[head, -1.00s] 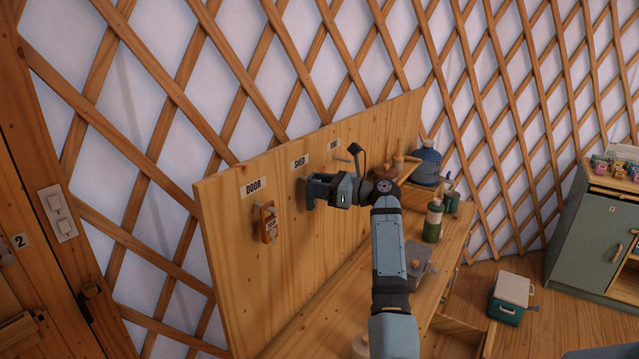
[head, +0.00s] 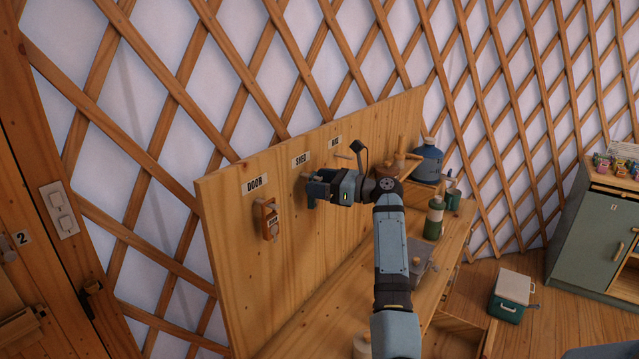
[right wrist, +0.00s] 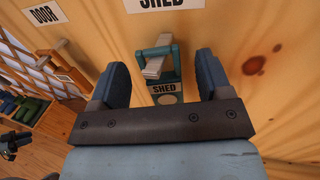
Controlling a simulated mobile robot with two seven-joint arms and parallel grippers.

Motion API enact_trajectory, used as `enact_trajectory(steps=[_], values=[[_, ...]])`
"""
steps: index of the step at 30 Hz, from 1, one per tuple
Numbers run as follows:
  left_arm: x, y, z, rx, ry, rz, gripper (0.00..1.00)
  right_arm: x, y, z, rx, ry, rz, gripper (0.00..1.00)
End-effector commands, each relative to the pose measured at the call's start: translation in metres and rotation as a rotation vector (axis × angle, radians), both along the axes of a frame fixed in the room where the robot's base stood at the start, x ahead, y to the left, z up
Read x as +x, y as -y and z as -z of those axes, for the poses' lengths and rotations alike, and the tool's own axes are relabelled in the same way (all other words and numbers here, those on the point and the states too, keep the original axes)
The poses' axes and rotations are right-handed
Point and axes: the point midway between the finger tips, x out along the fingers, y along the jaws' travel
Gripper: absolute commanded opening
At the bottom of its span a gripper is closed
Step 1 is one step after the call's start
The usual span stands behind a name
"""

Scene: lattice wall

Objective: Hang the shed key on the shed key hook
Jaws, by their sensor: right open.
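The shed key (right wrist: 164,78) has a teal fob with a SHED tag. In the right wrist view its open teal frame hangs around the pale peg of the shed hook (right wrist: 155,67), below the SHED label (right wrist: 165,4). The peg appears to pass through the frame. My right gripper (right wrist: 161,78) is open, one finger on each side of the key, with gaps on both sides. In the head view the right gripper (head: 318,188) is at the board below the SHED label (head: 301,160) and hides the key. My left gripper is not in view.
The upright wooden board (head: 235,260) also has a DOOR label (head: 255,183) with an orange door key (head: 271,225) on its hook, left of my gripper. A further peg (head: 344,156) is on the right. Bottles and a blue jug (head: 427,163) stand behind my arm.

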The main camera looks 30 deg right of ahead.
Motion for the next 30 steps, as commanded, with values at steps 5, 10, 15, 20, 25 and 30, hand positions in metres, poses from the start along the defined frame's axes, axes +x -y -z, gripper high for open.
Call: enact_trajectory(steps=[5, 10, 15, 20, 25, 30], values=[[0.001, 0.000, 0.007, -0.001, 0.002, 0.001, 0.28, -0.020, 0.017, 0.003, -0.003, 0.001, 0.004, 0.72], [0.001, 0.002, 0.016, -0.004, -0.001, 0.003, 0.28, -0.052, 0.041, 0.004, -0.004, -0.001, 0.004, 0.72], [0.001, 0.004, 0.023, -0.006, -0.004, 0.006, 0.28, -0.081, 0.063, 0.003, -0.004, 0.000, 0.003, 0.72], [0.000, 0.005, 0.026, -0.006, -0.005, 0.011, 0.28, -0.099, 0.076, 0.002, -0.002, -0.001, 0.001, 0.72], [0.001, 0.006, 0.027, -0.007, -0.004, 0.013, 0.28, -0.107, 0.082, 0.000, -0.001, 0.001, 0.001, 0.72], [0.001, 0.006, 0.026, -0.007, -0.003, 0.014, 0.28, -0.108, 0.083, 0.000, -0.001, 0.001, 0.000, 0.72]])
